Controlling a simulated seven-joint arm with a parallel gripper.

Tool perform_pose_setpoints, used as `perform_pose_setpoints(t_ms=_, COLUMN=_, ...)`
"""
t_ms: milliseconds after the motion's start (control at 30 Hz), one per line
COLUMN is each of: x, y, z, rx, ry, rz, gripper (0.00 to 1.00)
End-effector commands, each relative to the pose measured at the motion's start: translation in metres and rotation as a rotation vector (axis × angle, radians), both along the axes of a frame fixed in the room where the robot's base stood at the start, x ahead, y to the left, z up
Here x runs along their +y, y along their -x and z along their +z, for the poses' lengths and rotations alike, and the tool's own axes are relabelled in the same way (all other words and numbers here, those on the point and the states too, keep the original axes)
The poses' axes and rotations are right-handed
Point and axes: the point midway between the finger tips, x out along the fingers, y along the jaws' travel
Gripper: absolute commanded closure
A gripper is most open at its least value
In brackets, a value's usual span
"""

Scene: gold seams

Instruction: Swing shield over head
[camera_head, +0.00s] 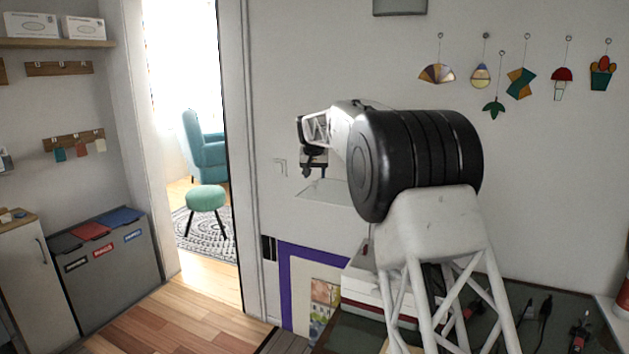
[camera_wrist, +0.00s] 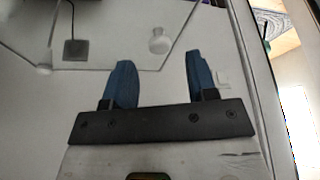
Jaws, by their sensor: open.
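My gripper (camera_head: 314,160) is small in the head view, in front of the white wall left of my arm's black joint. In the wrist view my gripper (camera_wrist: 158,66) shows two blue fingers spread apart, with nothing between them. I cannot make out a shield or its head for certain. A pale, thin-edged panel (camera_head: 322,193) shows just below the gripper in the head view; I cannot tell what it is. In the wrist view, thin lines bound a pale surface with a dark square (camera_wrist: 76,49) and a round white knob (camera_wrist: 160,41) beyond the fingers.
A dark worktop (camera_head: 528,290) with several tools lies at the lower right, partly hidden by my arm. A white and red box (camera_head: 362,283) stands on its left. Glass ornaments (camera_head: 520,82) hang on the wall. A doorway and wood floor (camera_head: 165,322) are open at left.

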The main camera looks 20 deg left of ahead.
Motion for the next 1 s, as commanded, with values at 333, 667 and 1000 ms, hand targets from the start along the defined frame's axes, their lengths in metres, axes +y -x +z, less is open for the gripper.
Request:
perform_pose_setpoints(t_ms=333, x=0.004, y=-0.011, z=-0.027, rx=-0.001, ry=0.0, rz=0.0, gripper=0.48)
perform_pose_setpoints(t_ms=667, x=0.005, y=-0.012, z=-0.031, rx=-0.001, ry=0.0, rz=0.0, gripper=0.48)
perform_pose_setpoints(t_ms=1000, x=0.005, y=-0.012, z=-0.031, rx=-0.001, ry=0.0, rz=0.0, gripper=0.91)
